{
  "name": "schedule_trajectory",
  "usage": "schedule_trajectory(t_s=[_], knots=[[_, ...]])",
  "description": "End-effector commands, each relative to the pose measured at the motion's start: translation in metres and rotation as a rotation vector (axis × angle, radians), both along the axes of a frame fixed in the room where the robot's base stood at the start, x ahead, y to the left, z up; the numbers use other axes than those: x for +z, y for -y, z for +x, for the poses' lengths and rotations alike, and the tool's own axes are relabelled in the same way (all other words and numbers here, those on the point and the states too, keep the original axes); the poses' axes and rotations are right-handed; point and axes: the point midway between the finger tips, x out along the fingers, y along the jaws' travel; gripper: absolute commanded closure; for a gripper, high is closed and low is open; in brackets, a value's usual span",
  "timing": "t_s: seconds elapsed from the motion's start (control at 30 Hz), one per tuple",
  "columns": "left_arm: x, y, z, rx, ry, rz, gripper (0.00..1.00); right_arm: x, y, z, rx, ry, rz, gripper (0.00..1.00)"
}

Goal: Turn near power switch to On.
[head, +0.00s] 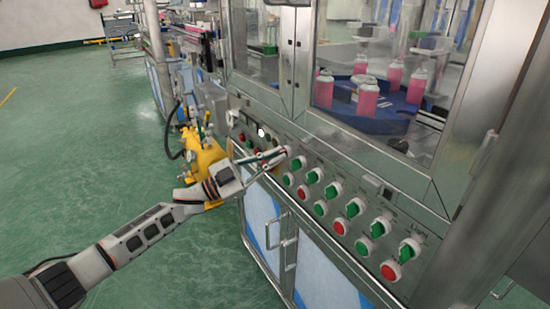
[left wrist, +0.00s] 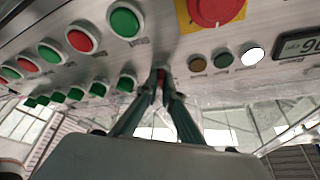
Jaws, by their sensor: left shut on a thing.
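My left gripper (head: 286,152) reaches the machine's control panel at the upper left end of a row of green-and-white rotary switches. In the left wrist view, its two fingers (left wrist: 161,74) come together on a small knob at the panel face. It appears to be the power switch, mostly hidden by the fingertips, so its setting cannot be read. The neighbouring rotary switch (head: 298,163) is just beside the fingertips and also shows in the left wrist view (left wrist: 127,83). My right gripper is not in view.
Below the switches runs a row of green and red buttons (head: 340,226). A red emergency stop (left wrist: 215,8) on a yellow plate and small indicator lamps (left wrist: 222,61) are close to the fingers. A yellow machine part (head: 203,158) stands behind my arm. Green floor is clear at left.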

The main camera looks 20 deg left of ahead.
Motion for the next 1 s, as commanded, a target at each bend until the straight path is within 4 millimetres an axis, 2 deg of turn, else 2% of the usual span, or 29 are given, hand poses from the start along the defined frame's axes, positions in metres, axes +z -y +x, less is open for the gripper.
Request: schedule_trajectory(t_s=[0.4, 0.47, 0.5, 0.83, 1.0], knots=[[-0.001, 0.0, 0.0, 0.002, 0.005, 0.01, 1.0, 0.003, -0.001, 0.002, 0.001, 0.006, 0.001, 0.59], [-0.001, 0.0, 0.0, 0.001, 0.005, 0.01, 0.81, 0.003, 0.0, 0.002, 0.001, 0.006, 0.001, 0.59], [-0.001, 0.0, 0.0, 0.001, 0.005, 0.01, 0.77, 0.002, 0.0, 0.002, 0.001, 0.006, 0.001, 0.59], [-0.001, -0.001, -0.001, 0.001, 0.005, 0.007, 0.77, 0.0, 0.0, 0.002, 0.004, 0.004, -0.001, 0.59], [-0.007, -0.012, -0.01, 0.002, 0.002, 0.008, 0.77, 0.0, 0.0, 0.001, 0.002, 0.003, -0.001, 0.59]])
